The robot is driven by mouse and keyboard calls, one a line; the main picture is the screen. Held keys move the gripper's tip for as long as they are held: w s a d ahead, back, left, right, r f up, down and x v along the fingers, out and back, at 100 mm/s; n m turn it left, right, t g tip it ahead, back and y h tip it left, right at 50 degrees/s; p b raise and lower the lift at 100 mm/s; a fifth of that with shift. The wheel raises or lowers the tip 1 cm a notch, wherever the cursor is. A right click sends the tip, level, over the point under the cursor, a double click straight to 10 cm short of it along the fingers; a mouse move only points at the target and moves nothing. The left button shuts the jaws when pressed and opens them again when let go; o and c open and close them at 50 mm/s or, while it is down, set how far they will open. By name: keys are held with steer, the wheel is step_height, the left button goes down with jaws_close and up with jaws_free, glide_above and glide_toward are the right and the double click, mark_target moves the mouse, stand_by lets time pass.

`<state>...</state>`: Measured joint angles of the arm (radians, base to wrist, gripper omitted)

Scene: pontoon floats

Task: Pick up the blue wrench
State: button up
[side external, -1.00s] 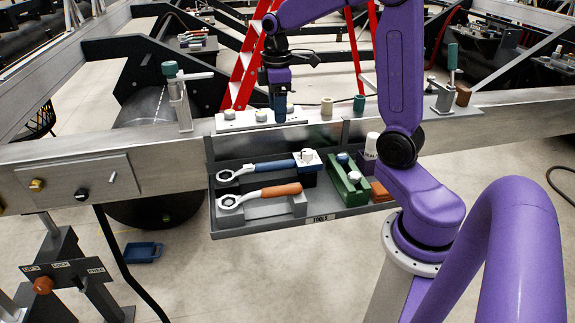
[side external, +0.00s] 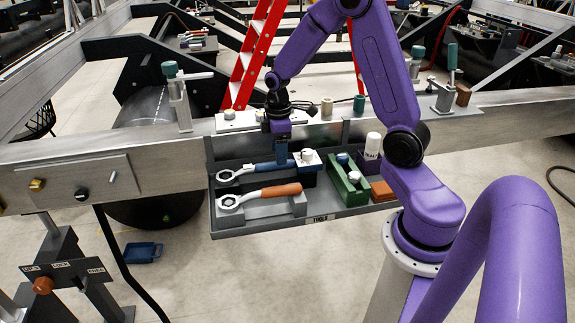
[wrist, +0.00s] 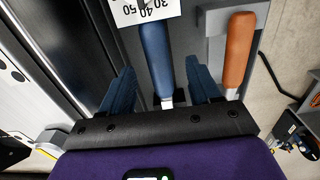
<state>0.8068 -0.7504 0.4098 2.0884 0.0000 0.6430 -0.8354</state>
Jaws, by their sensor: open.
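The blue wrench (side external: 258,169) has a blue handle and a silver ring head, and lies in the grey tool tray (side external: 262,229) behind an orange-handled wrench (side external: 275,191). In the wrist view the blue wrench (wrist: 156,58) runs between the two blue fingers of my gripper (wrist: 163,85), with its silver neck near the palm. The fingers are apart, one on each side of the handle, and I see no grip on it. In the side view my gripper (side external: 281,155) points down at the handle. The wrench head is hidden in the wrist view.
A white-topped block with numbers (side external: 308,157) stands at the handle's end. A green bin (side external: 348,183), an orange block (side external: 382,191) and a white-capped container (side external: 373,147) are to the right. The tray's back wall rises close behind the wrench.

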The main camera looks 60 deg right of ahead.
mark_target(269, 168)
steer(key=shift+d+f, duration=0.2)
steer(key=shift+f, duration=1.95)
jaws_close()
